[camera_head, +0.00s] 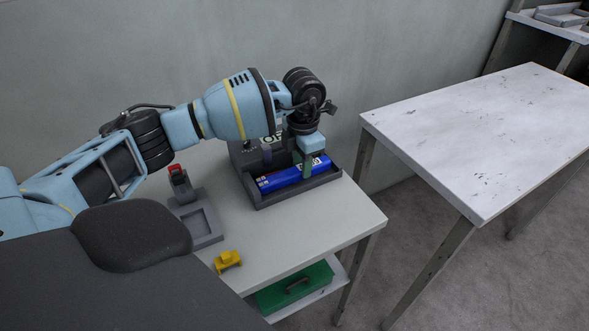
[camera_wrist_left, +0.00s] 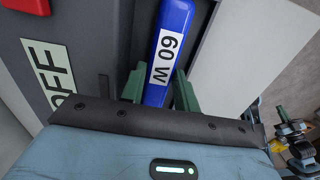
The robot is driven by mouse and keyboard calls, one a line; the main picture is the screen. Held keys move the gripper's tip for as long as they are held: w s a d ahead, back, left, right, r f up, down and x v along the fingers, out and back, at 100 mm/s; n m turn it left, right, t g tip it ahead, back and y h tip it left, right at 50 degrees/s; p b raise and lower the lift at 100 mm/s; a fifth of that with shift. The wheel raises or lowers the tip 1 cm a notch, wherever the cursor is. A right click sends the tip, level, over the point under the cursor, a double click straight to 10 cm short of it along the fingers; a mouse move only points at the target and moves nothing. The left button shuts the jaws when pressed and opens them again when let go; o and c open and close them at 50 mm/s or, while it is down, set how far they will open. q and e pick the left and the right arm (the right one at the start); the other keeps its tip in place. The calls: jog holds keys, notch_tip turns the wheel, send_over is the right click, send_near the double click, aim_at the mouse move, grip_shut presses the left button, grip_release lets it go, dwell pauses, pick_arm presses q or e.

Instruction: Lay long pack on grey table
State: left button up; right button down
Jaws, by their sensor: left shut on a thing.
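The long pack (camera_head: 281,180) is a blue bar with a white "60 W" label. It lies in a dark grey open housing (camera_head: 262,203) on the near table, and it also shows in the left wrist view (camera_wrist_left: 175,40). My left gripper (camera_head: 308,167) points down, its green fingers shut on the pack, one on each side (camera_wrist_left: 158,90). The near table (camera_head: 335,215) has a pale grey top. A second table (camera_head: 470,130) at the right has a lighter, scuffed grey-white top. I cannot tell which one is the grey table.
An "OFF" label (camera_wrist_left: 52,75) is beside the pack. A grey stand (camera_head: 203,228) with a red-topped part (camera_head: 178,175) and a yellow block (camera_head: 227,260) sit left of the housing. A green case (camera_head: 295,288) is on the lower shelf. The second table's top is bare; a gap separates the tables.

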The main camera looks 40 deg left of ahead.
pick_arm(q)
jog(key=shift+r, duration=0.15)
